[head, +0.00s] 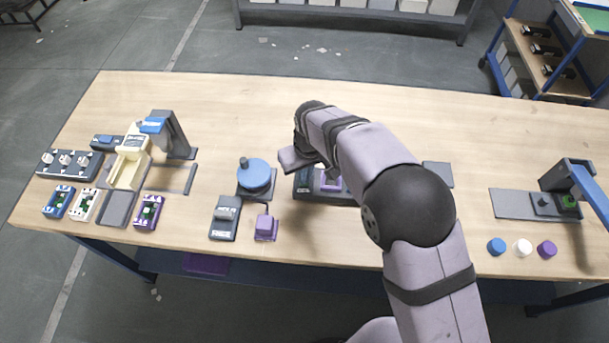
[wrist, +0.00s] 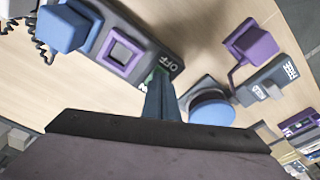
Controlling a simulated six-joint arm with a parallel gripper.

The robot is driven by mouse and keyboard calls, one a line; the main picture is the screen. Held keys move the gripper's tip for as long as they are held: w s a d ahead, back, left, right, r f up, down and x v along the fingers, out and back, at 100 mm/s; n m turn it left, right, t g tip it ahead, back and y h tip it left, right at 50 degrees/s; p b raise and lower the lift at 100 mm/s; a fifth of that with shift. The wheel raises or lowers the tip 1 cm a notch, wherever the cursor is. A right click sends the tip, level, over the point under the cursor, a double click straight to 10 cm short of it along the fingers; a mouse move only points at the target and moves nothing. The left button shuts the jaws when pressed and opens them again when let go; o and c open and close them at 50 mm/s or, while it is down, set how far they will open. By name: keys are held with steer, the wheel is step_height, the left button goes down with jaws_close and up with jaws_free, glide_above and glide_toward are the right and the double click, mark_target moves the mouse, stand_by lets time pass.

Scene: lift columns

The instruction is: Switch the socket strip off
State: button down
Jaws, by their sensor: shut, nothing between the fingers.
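The socket strip (wrist: 145,40) is a long dark grey bar on the table, running diagonally across the upper left of the wrist view. It carries an empty purple-framed socket (wrist: 122,52) and a blue plug block (wrist: 66,27). The word OFF stands near its end, beside a small green patch (wrist: 153,76) at the switch. My gripper (wrist: 160,80) is shut and empty, its fingertips at the switch end and covering part of it. I cannot tell whether they touch. In the head view the strip (head: 308,187) is partly hidden by my arm.
A blue round knob (wrist: 212,108) stands close to the strip's end. Beyond it are a purple block (wrist: 252,43) and a grey labelled box (wrist: 265,88). Several small modules and a cream fixture (head: 130,165) stand at the left; a blue-armed stand (head: 575,190) is at the right.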

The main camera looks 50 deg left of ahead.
step_height(320, 180, up, 7)
steer(key=p, duration=0.4)
stand_by(0.4)
steer(key=shift+f, duration=0.1)
